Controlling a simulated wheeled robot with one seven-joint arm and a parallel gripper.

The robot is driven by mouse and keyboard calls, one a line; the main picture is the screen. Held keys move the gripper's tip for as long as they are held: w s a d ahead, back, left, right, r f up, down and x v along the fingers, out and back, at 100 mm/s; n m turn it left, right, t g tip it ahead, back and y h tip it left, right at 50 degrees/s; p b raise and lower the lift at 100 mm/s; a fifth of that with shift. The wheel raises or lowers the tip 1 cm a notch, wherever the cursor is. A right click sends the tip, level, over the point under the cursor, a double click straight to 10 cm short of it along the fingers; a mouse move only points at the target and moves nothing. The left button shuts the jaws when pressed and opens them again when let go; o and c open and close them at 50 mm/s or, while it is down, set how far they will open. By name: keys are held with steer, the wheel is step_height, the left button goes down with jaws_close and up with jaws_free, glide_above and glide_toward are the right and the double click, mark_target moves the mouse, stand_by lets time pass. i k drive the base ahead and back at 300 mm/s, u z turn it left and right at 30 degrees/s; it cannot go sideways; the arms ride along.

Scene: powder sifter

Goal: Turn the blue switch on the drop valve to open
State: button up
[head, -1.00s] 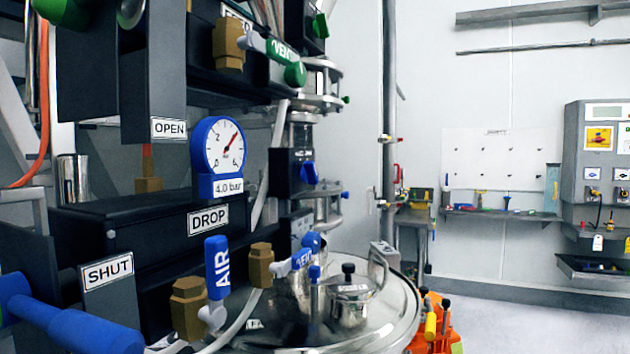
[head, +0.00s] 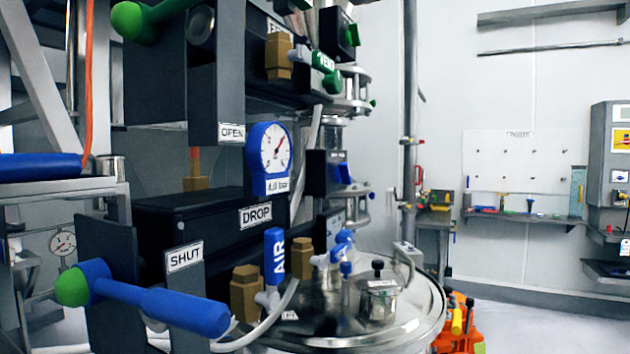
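The drop valve's black body, marked by the DROP label (head: 255,215), stands left of centre in the head view. A blue lever (head: 172,305) with a green ball end (head: 75,285) lies roughly level in front of the SHUT plate (head: 184,256). The OPEN plate (head: 231,132) is higher up and farther back. A blue AIR handle (head: 274,255) stands upright on a brass fitting beside the valve. I cannot tell for sure which blue part is the named switch. My gripper is not in view.
A gauge (head: 269,150) reading 4.0 bar sits above the DROP label. A round steel lid (head: 400,315) is at lower centre. A green-ended lever (head: 150,18) is at the upper left. An orange object (head: 458,335) stands on the floor; open floor lies to the right.

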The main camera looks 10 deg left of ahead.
mark_target(343, 175)
steer(key=u, duration=2)
steer(key=k, duration=1.05)
steer(key=z, duration=1.9)
steer(key=i, duration=1)
steer(key=z, duration=0.05)
